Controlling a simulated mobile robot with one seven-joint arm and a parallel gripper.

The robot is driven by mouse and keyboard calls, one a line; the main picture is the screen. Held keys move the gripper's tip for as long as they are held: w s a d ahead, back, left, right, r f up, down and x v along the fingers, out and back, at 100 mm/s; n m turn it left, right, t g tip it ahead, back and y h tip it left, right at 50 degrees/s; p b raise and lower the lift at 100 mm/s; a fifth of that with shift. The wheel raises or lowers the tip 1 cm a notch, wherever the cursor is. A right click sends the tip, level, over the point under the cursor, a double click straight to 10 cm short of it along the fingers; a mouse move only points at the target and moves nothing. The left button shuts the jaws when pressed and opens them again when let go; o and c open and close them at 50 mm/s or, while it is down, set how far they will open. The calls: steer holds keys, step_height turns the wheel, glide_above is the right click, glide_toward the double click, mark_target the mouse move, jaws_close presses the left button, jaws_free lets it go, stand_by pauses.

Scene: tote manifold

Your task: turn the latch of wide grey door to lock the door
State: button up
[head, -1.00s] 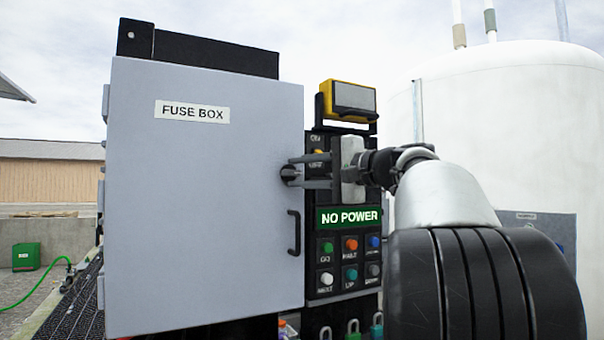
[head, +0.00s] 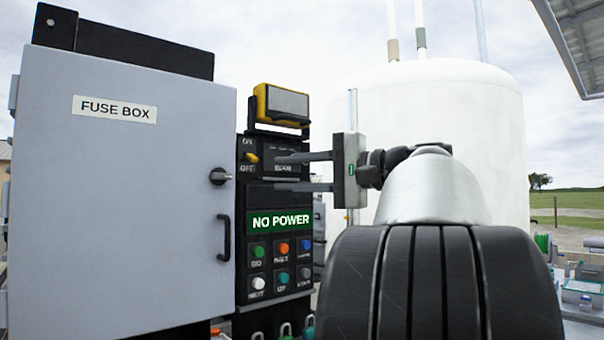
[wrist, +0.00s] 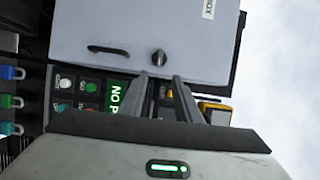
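The wide grey door (head: 130,220), labelled FUSE BOX, stands shut against its box on the left of the head view. Its latch (head: 219,176) is a small black knob at the right edge, with its lever pointing right. The latch also shows in the wrist view (wrist: 158,58), beyond my fingertips. My gripper (head: 277,172) is open and empty, its two fingers one above the other and pointing left in front of the control panel. It is to the right of the latch and apart from it.
A black handle (head: 224,238) is fixed on the door below the latch. The control panel (head: 270,262) beside the door carries a NO POWER sign, an ON/OFF switch (head: 251,157) and several coloured buttons. A yellow-framed device (head: 282,104) tops it. A white tank (head: 450,130) stands behind.

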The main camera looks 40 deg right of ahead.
steer(key=shift+v, duration=1.35)
steer(key=shift+a, duration=0.1)
